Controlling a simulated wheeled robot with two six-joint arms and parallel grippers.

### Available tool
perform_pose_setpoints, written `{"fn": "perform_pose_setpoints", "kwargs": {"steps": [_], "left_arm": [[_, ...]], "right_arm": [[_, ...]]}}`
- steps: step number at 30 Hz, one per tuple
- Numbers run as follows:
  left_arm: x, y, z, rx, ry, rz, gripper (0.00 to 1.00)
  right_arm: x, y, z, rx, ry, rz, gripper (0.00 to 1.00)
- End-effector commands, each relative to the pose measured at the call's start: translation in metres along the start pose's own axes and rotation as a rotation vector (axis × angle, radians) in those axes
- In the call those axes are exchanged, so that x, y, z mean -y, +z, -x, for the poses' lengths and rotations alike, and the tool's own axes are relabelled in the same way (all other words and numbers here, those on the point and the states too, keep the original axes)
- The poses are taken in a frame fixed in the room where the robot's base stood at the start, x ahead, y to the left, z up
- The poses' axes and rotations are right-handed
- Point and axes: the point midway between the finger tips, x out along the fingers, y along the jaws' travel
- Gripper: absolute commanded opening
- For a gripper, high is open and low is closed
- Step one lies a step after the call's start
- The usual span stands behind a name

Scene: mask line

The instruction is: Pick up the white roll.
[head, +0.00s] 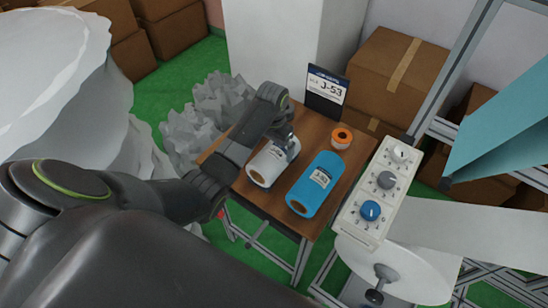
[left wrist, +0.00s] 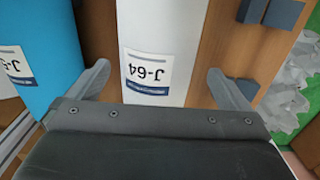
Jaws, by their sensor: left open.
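The white roll (head: 262,172) lies on the small wooden table (head: 244,190), to the left of a blue roll (head: 312,190). My left gripper (head: 287,146) is over the far part of the white roll and hides some of it. In the left wrist view the white roll (left wrist: 168,25) with its J-64 label runs between the two spread fingers of the open left gripper (left wrist: 158,72). There is a visible gap between the roll and each finger. I cannot tell how far the fingertips are above the table. My right gripper is not in view.
The blue roll also shows beside the left finger in the wrist view (left wrist: 35,50). An orange tape roll (head: 342,137) and a J-53 sign (head: 327,92) stand at the table's back. A knob panel (head: 378,192) is right of the table. Grey crumpled material (head: 190,135) lies left.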

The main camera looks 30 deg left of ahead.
Motion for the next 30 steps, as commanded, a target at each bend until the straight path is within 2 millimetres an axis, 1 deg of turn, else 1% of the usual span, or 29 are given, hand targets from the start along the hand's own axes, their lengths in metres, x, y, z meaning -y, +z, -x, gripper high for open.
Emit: {"fn": "perform_pose_setpoints", "kwargs": {"steps": [5,9,13,17,23,26,30], "left_arm": [[-0.002,0.000,-0.012,0.004,0.001,0.000,1.00],[-0.004,0.000,-0.030,0.004,0.001,0.001,1.00],[-0.004,-0.001,-0.046,0.002,0.001,0.000,1.00],[-0.004,-0.001,-0.052,0.000,0.000,0.000,1.00],[-0.003,-0.001,-0.053,-0.001,0.000,0.000,1.00],[-0.003,-0.001,-0.053,0.000,0.000,0.000,0.90],[-0.004,-0.001,-0.053,0.000,0.000,0.000,0.71]], "right_arm": [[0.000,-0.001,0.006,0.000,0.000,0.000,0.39],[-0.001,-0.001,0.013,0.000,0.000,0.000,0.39],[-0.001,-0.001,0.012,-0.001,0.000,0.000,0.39],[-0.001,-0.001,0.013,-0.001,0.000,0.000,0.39],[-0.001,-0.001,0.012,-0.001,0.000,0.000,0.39],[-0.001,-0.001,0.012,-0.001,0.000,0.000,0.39],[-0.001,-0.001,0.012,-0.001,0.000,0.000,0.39]]}}
